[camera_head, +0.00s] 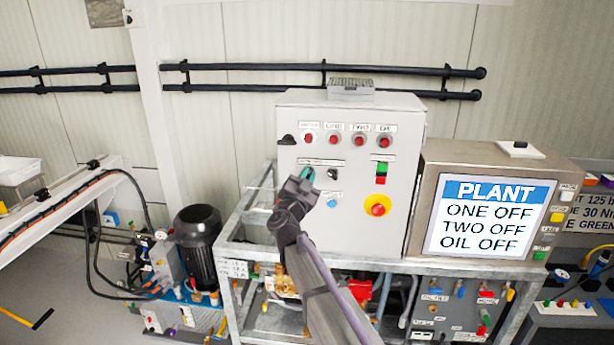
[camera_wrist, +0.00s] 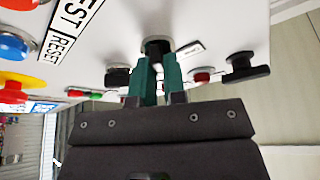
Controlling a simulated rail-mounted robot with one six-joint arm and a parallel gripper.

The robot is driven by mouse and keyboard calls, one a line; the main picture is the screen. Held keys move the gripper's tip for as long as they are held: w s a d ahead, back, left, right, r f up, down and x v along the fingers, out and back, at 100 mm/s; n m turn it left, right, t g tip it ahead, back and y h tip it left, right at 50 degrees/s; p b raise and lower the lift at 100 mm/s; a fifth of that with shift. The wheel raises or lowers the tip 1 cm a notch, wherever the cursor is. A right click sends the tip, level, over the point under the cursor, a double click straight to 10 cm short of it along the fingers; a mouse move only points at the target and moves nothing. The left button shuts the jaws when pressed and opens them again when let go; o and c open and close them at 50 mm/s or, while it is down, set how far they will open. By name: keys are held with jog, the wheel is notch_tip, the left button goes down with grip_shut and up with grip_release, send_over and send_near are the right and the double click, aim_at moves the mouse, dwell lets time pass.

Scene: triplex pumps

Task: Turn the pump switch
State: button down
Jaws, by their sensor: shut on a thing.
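The pump control panel (camera_head: 350,235) is a light grey cabinet on a metal frame. My gripper (camera_head: 307,174) is at the left of its face, with teal fingertips against the panel. In the wrist view, the teal fingers of my gripper (camera_wrist: 158,72) are shut on a dark round switch knob (camera_wrist: 157,44), mostly hidden between them. A second black knob (camera_head: 332,170) sits just right of the gripper; it also shows in the wrist view (camera_wrist: 118,76). The display screen (camera_head: 490,216) reads PLANT, ONE OFF, TWO OFF, OIL OFF.
Red lamps (camera_head: 333,139) line the panel's top. A black side handle (camera_head: 287,140), a blue button (camera_head: 332,203), green and red buttons (camera_head: 381,173) and a yellow-red emergency stop (camera_head: 377,205) are close by. A black motor (camera_head: 199,245) stands at left.

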jog(key=shift+m+g+h+p, duration=0.35)
jog(key=shift+m+g+h, duration=0.2)
jog(key=shift+m, duration=1.05)
jog(key=c, duration=1.2)
grip_release()
jog(key=b+v, duration=0.3)
jog(key=v, duration=0.8)
